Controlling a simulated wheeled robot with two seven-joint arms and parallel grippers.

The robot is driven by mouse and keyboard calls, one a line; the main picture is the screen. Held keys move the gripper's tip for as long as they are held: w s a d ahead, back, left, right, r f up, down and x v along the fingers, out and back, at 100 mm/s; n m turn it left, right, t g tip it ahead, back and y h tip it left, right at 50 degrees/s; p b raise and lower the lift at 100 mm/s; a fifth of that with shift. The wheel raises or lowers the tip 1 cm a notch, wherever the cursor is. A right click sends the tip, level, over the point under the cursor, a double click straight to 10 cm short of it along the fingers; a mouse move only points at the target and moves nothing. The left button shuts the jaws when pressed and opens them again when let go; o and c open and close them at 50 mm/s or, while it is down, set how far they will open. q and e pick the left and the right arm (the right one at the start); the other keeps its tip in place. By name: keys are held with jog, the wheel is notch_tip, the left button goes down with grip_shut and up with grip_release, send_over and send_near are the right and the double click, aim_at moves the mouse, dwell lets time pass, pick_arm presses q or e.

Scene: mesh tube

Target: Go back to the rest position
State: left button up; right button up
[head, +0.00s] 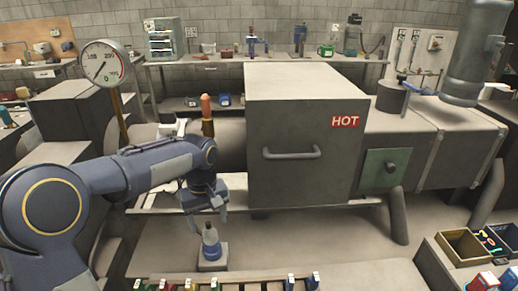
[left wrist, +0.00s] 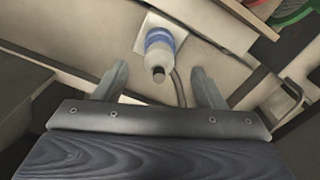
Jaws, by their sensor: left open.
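My left gripper (head: 206,211) is open and points down in the head view. It hangs above and close to a small clear bottle with a blue band (head: 211,242). The bottle stands upright on a small pale block (head: 213,265). In the left wrist view the two fingers (left wrist: 161,88) are spread apart with nothing held between them. The bottle (left wrist: 158,45) shows beyond the fingertips, on its pale base. My right gripper is not in view.
A large grey box with a HOT sign (head: 305,120) and a handle stands right of my left arm. A dial gauge (head: 103,65) stands at the left. Coloured items line the front edge. Open bins (head: 462,247) sit at the lower right. Bare surface lies right of the bottle.

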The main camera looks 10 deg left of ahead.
pick_arm(q)
jog(key=s+d+m+t+h, duration=0.1)
jog(key=s+m+t+h, duration=0.1)
jog(key=s, duration=1)
jog(key=s+d+r+m+t+h, duration=0.1)
jog(key=s+m+t, duration=0.2)
jog(key=s, duration=1)
jog(key=shift+s+d+r+m+t+h, duration=0.15)
jog(key=shift+d+r+m+t+h, duration=0.15)
jog(key=shift+d+m+h, duration=0.1)
